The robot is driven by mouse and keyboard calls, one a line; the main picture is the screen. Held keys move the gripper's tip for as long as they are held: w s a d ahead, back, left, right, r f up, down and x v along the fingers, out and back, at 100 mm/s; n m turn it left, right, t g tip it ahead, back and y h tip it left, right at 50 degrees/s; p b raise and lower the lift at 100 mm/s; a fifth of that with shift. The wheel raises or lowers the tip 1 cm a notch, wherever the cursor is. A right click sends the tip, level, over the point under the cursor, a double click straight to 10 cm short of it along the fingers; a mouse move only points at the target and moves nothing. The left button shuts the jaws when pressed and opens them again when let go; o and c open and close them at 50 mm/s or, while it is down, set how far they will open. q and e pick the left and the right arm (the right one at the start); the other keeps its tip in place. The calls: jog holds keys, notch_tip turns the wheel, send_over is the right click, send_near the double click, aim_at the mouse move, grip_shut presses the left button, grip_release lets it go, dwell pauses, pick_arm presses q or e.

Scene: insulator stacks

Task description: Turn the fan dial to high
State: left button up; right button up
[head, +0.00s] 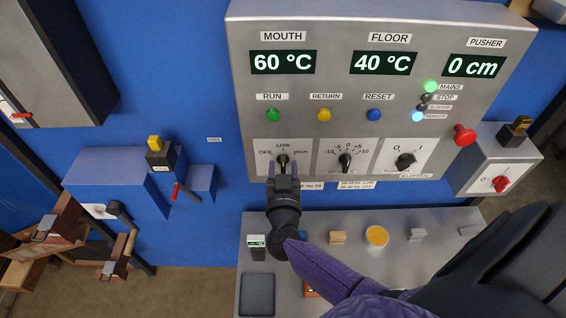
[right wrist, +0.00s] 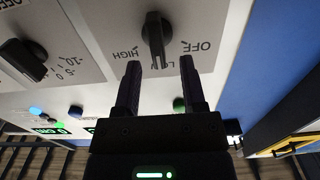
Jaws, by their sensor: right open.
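The fan dial (head: 283,159) is a black knob on a pale plate marked OFF, LOW and HIGH, at the lower left of the grey control panel (head: 400,20). Its bar stands roughly upright in the head view, toward LOW. My right gripper (head: 284,168) is in front of it, fingers pointing at the panel. In the right wrist view the dial (right wrist: 155,38) lies just beyond the gap of my open right gripper (right wrist: 160,66), whose fingers are apart with nothing between their tips. My left gripper is not in view.
A second dial (head: 345,161) and a third dial (head: 405,160) sit to the right on the panel. Green (head: 272,115), yellow (head: 324,114) and blue (head: 374,114) buttons are above. A grey bench (head: 345,222) with small items is below.

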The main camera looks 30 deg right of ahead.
jog(key=shift+w+d, duration=0.25)
jog(key=shift+d, duration=0.05)
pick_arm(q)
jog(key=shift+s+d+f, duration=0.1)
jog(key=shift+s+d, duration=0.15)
pick_arm(e)
jog(key=shift+w, duration=0.1)
jog(key=shift+a, duration=0.1)
grip_shut()
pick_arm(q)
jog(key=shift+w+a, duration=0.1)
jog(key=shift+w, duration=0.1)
